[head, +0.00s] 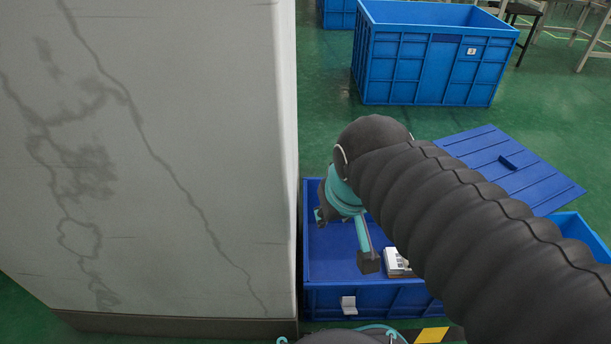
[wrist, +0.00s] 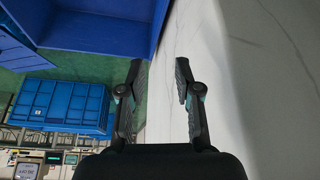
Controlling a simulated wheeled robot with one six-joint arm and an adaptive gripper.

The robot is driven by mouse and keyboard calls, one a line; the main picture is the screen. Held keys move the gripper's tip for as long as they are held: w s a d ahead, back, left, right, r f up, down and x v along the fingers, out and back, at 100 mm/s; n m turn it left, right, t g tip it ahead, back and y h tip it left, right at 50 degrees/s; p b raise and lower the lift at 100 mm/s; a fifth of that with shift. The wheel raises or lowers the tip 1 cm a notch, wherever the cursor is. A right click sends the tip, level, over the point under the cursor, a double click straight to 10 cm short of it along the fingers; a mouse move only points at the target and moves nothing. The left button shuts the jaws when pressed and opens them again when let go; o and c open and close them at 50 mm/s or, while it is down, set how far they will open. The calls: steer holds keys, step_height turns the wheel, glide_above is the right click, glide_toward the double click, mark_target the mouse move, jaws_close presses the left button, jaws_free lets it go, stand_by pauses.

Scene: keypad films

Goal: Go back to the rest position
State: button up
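My gripper (wrist: 159,70) shows in the wrist view with its two dark fingers spread apart. Nothing is between them. In the head view my black-sleeved arm reaches over an open blue crate (head: 330,300), and its teal wrist part hangs above the crate's left side, close to the pale marbled panel. The fingers are mostly hidden there. A small stack of white printed pieces (head: 397,262) lies in the crate, partly covered by my arm; I cannot tell whether they are films.
The tall marbled panel (head: 150,150) stands directly left of the crate and fills the right of the wrist view (wrist: 270,80). A blue lid (head: 510,165) lies behind the crate. A larger blue bin (head: 430,65) stands farther back on green floor (head: 325,110), with free floor between.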

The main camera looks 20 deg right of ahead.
steer(key=shift+s+a+r+t+y, duration=0.2)
steer(key=shift+s+a+t+y, duration=0.1)
steer(key=shift+s+a, duration=0.45)
step_height(320, 180, up, 10)
steer(key=p, duration=0.9)
steer(key=shift+p, duration=0.35)
steer(key=shift+f, duration=0.1)
